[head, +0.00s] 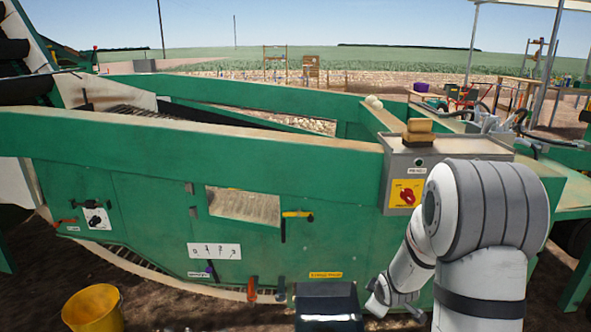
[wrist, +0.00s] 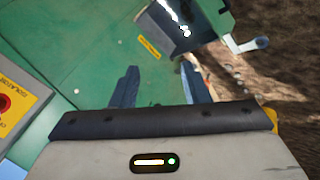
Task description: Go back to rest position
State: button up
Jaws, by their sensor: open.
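My gripper (wrist: 159,67) is open in the wrist view. Its two dark fingers stand apart with nothing between them, in front of the green machine side. In the head view my grey and white arm (head: 476,220) stands at the right and bends down beside the machine (head: 130,195). Its lower end is near the machine's lower edge, and the fingers cannot be made out there.
A black box (head: 328,305) is at the bottom centre, close to my arm's lower end. A grey control box (head: 440,150) with a red switch is behind my arm. A yellow bucket (head: 93,308) stands on the soil at left. Two onions (head: 374,101) rest on the machine.

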jog(key=s+a+r+m+g+p, duration=0.1)
jog(key=s+a+r+m+p, duration=0.15)
jog(key=s+r, duration=0.55)
jog(key=s+a+r+m+g+p, duration=0.1)
jog(key=s+r+m+g+p, duration=0.3)
jog(key=r, duration=0.7)
jog(key=s+a+r+m+p, duration=0.1)
jog(key=s+a+r+m, duration=0.1)
jog(key=s+r, duration=0.2)
jog(key=s+a+r+m+p, duration=0.1)
jog(key=s+r, duration=0.3)
jog(key=s, duration=0.7)
jog(key=shift+s+a+r+m+y+p, duration=0.3)
jog(key=shift+a+m+p, duration=0.05)
jog(key=shift+p, duration=0.45)
